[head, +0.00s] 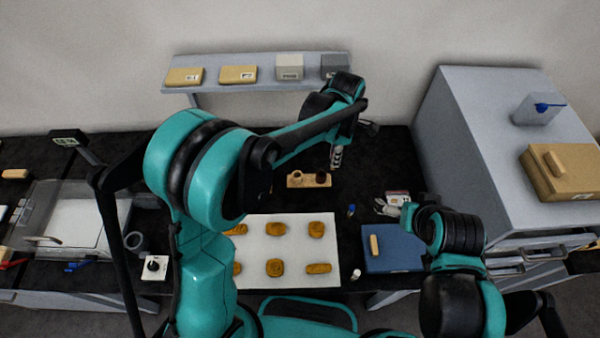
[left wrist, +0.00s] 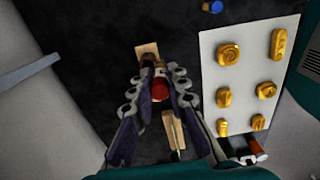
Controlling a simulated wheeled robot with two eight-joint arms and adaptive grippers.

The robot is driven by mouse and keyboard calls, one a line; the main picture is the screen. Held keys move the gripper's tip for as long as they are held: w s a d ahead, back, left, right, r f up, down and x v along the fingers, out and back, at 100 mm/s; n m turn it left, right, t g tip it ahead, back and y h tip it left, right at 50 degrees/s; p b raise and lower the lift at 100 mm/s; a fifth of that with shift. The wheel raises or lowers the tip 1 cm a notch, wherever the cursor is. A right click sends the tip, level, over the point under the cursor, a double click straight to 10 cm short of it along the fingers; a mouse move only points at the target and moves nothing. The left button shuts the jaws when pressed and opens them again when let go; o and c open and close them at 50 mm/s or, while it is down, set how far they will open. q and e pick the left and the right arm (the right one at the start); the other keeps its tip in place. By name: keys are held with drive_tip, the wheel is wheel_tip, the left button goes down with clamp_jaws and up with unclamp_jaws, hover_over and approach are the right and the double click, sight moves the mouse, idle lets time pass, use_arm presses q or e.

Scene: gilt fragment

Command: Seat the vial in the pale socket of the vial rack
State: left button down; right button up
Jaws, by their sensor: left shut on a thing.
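The vial rack (head: 296,184) is a small tan wooden block in the middle of the dark table, with a paler socket on its left and a dark one on its right. My left gripper (head: 336,160) is above and just behind its right end. In the left wrist view the gripper (left wrist: 160,75) is shut on the vial (left wrist: 160,88), whose red end faces the camera. The rack's far end (left wrist: 147,48) shows past the fingertips; the vial and fingers hide its middle. The vial's lower end is hidden, and I see no seating. My right gripper (head: 387,207) is near the blue mat, its jaws unclear.
A white board (head: 275,243) with several golden pieces lies in front of the rack. A blue mat (head: 392,262) with a tan piece lies to its right. A small blue object (head: 351,211) stands between. A shelf (head: 255,86) with boxes is behind; a grey cabinet (head: 480,130) stands right.

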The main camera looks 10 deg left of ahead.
use_arm(q)
drive_tip(key=shift+w+a+f+b, duration=0.2)
drive_tip(key=shift+a+f+b, duration=0.35)
drive_tip(key=shift+a+f, duration=1.3)
drive_tip(key=shift+w+a+f+b, duration=0.15)
drive_tip(key=shift+a+f+b, duration=0.35)
drive_tip(key=shift+a+f, duration=1.35)
drive_tip(key=shift+w+a+f+b, duration=0.2)
drive_tip(key=shift+a+f+b, duration=0.35)
drive_tip(key=shift+a+f, duration=1.3)
drive_tip(key=shift+r, duration=0.1)
drive_tip(key=c, duration=1.5)
unclamp_jaws()
